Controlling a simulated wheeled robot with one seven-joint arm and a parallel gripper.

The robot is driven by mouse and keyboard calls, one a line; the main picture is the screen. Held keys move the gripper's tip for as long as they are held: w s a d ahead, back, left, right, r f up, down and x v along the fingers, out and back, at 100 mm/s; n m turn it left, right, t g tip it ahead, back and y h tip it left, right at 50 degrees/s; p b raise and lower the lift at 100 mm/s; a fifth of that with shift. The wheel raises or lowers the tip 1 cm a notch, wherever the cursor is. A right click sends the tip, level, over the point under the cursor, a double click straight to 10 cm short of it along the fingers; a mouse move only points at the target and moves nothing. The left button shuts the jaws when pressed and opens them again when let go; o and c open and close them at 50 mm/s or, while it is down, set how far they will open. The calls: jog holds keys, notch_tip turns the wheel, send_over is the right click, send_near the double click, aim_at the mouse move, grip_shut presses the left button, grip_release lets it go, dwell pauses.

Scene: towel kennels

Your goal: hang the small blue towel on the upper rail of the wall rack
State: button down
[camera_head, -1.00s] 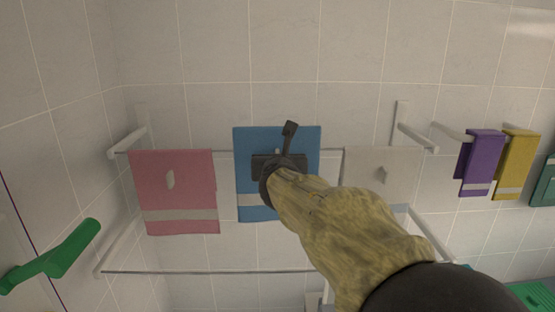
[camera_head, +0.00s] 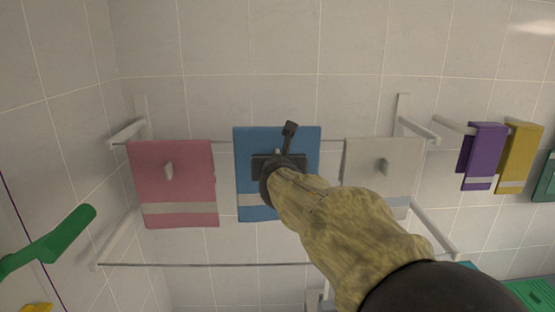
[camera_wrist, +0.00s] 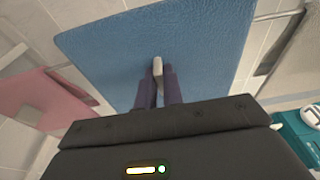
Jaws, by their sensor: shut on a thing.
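The small blue towel (camera_head: 276,204) is spread flat in front of the wall rack, with a pale stripe near its lower edge. My gripper (camera_head: 277,155) is shut on the small pale tab on the towel's front; the dark fingers close on this tab (camera_wrist: 157,68) in the wrist view. The upper rail (camera_head: 226,144) runs from the pink towel toward the white one. The blue towel's top edge appears a little above the rail line. Whether the towel straddles the rail is hidden.
A pink towel (camera_head: 172,190) hangs left on the upper rail and a white towel (camera_head: 400,165) right, with narrow gaps beside the blue one. A lower rail (camera_head: 200,265) is bare where visible. Purple (camera_head: 484,155) and yellow (camera_head: 518,160) towels hang farther right. A green handle (camera_head: 55,243) is at left.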

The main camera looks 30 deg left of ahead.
notch_tip(320, 180, down, 3)
jog(key=b, duration=0.3)
dwell(0.4)
jog(key=shift+r, duration=0.1)
jog(key=c, duration=1.1)
grip_release()
jog(key=shift+o, duration=0.2)
jog(key=f+b+v, duration=0.1)
jog(key=b+v, duration=0.1)
jog(key=v, duration=0.7)
jog(key=shift+f, duration=0.4)
jog(key=shift+s+d+f, duration=0.1)
